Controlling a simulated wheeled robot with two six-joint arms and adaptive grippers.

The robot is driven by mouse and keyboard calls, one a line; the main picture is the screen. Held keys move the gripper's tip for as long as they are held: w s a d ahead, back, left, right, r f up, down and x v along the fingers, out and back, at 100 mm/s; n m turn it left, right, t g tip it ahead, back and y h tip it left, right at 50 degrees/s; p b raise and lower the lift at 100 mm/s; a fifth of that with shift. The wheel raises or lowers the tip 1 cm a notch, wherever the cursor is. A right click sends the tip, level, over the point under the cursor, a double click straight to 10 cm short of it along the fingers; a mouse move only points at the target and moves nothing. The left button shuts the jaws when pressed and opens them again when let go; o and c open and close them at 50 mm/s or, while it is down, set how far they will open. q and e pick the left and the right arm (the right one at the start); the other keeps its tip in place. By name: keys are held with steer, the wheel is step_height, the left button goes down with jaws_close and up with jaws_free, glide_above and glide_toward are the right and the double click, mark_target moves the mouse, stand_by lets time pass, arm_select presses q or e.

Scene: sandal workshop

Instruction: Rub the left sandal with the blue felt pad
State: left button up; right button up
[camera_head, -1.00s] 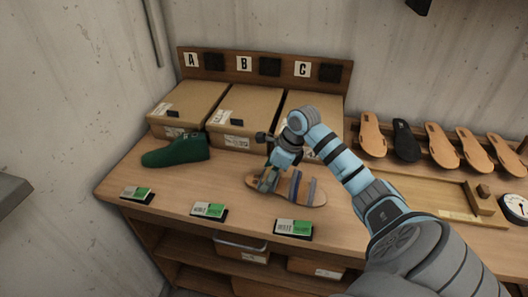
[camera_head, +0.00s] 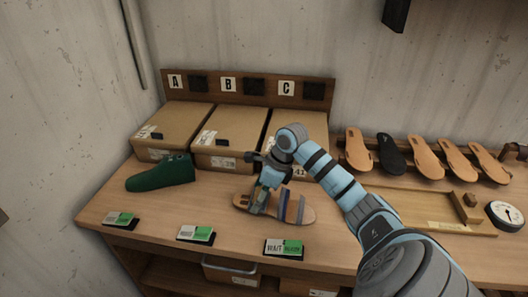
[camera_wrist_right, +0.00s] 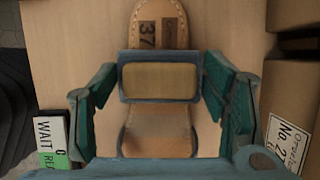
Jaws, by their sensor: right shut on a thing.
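A tan sandal (camera_head: 303,215) with blue-grey straps lies flat on the wooden bench near its front. I cannot tell from its shape whether it is the left one. My right gripper (camera_head: 258,205) points down over the sandal's left part. In the right wrist view, the right gripper (camera_wrist_right: 158,82) is shut on a small block with a tan back and blue edges, the felt pad (camera_wrist_right: 160,80). The sandal (camera_wrist_right: 160,12) shows beyond and below the pad, with a "37" mark. The pad's underside is hidden, so contact is unclear. My left gripper is not in view.
A green shoe form (camera_head: 160,174) lies left of the sandal. Cardboard boxes (camera_head: 222,137) stand behind under signs A, B and C. Several green-and-white cards (camera_head: 283,248) line the front edge. Insoles (camera_head: 424,155), a wooden tray (camera_head: 440,226) and a dial gauge (camera_head: 505,214) are at right.

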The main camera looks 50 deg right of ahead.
mark_target(243, 199)
steer(key=shift+w+a, duration=0.4)
steer(key=shift+w, duration=0.2)
steer(key=shift+w+a+r+b, duration=0.15)
steer(key=shift+w+a, duration=0.2)
steer(key=shift+w, duration=0.2)
steer(key=shift+w+a+f+b, duration=0.1)
steer(key=shift+w+a+b, duration=0.05)
steer(key=shift+w+a, duration=0.55)
steer(key=shift+w, duration=0.2)
steer(key=shift+w+a, duration=0.2)
steer(key=shift+w, duration=0.25)
steer(key=shift+s+d, duration=0.6)
steer(key=shift+s, duration=0.3)
steer(key=shift+s+d, duration=0.6)
steer(key=shift+s, duration=0.25)
steer(key=shift+s+d, duration=0.55)
steer(key=shift+s, duration=0.3)
steer(key=shift+s+d+f+b, duration=0.1)
steer(key=shift+s+d+b, duration=0.2)
steer(key=shift+s, duration=0.2)
steer(key=shift+s+d+f+b, duration=0.1)
steer(key=shift+s+d+b, duration=0.15)
steer(key=shift+s, duration=0.25)
steer(key=shift+r, duration=0.1)
